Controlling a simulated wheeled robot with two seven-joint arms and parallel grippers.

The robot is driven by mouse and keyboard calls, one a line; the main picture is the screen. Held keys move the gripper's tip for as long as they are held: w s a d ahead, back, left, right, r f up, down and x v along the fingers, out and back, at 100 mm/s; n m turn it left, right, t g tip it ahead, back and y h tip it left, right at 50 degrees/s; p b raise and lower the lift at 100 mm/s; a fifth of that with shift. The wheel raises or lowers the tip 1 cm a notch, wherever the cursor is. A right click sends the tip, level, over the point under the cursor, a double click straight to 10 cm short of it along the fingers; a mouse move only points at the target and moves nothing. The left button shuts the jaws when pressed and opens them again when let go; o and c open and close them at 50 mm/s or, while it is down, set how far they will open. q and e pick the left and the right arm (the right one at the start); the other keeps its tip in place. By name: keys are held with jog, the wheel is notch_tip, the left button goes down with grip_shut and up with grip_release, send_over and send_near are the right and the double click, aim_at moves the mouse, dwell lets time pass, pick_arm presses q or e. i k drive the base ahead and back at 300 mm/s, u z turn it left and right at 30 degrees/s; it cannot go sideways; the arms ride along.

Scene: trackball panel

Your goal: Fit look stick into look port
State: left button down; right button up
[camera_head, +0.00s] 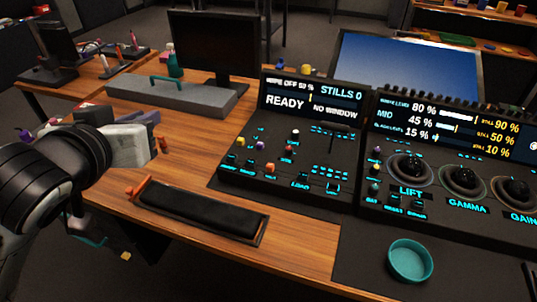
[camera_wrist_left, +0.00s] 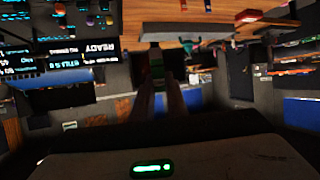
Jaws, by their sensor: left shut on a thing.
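My left gripper (camera_head: 148,142) is over the left part of the wooden desk, left of the control panel. The stick is well apart from this panel. I cannot make out which opening is the look port. My right gripper is not in view.
A grey block with a teal handle (camera_head: 172,95) and a monitor (camera_head: 215,45) stand behind. A teal dish (camera_head: 410,260) sits at right, below a second panel with trackballs (camera_head: 410,168).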

aim_at(331, 192)
jog(key=k, duration=1.3)
jog(key=z, duration=0.7)
jog(key=i, duration=1.25)
jog(key=u, duration=0.1)
